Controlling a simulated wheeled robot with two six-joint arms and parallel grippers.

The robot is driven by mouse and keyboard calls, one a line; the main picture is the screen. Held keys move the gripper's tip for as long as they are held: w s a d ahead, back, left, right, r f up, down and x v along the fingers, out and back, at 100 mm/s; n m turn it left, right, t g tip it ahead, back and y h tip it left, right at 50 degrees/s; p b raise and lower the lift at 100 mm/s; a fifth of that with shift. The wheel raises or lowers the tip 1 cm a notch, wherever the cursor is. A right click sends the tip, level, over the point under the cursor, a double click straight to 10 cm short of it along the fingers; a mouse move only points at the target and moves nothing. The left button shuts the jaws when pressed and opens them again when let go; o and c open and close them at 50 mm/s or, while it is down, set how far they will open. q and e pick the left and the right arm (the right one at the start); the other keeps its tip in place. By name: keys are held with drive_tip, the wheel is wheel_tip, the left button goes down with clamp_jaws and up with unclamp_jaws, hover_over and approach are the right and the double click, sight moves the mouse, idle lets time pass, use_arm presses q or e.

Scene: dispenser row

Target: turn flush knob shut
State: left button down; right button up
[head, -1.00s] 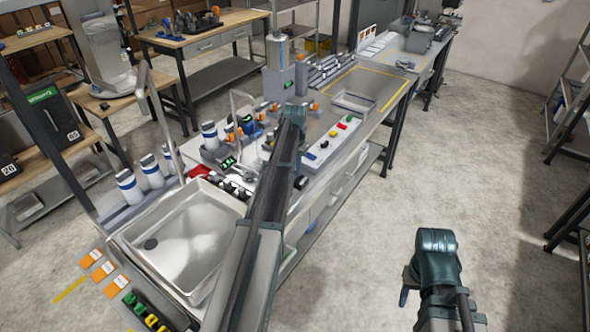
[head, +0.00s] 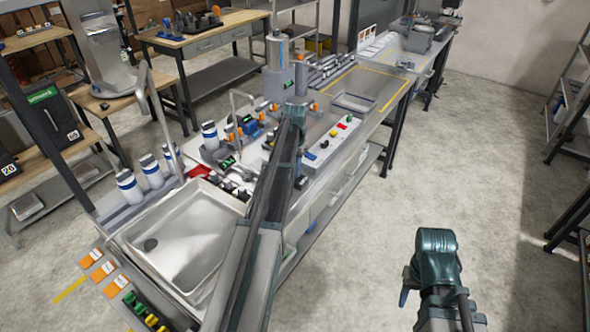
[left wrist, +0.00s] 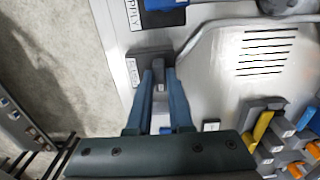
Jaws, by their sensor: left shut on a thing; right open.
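In the left wrist view, my left gripper (left wrist: 160,76) has its two blue fingers shut on a small grey knob (left wrist: 156,62) on a light metal panel (left wrist: 115,35). A small label beside the knob is too small to read surely; I take the knob for the flush knob. The fingers cover part of it, so its exact angle is hard to tell. In the head view, my left gripper (head: 296,108) is over the middle of the bench, its fingertips hidden. My right gripper (head: 405,290) is open over the floor, away from the bench.
A blue knob (left wrist: 160,5) with a supply label sits above the held one in the left wrist view. A slotted drain plate (left wrist: 225,60) and yellow, blue and orange parts (left wrist: 270,130) lie to the right. A sink (head: 185,235) is at the bench's near end.

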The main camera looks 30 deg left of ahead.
use_arm(q)
drive_tip(key=c, duration=0.8)
unclamp_jaws()
drive_tip(key=shift+r, duration=0.1)
wheel_tip(320, 180, up, 14)
drive_tip(key=p, duration=1.4)
drive_tip(key=shift+f, duration=0.25)
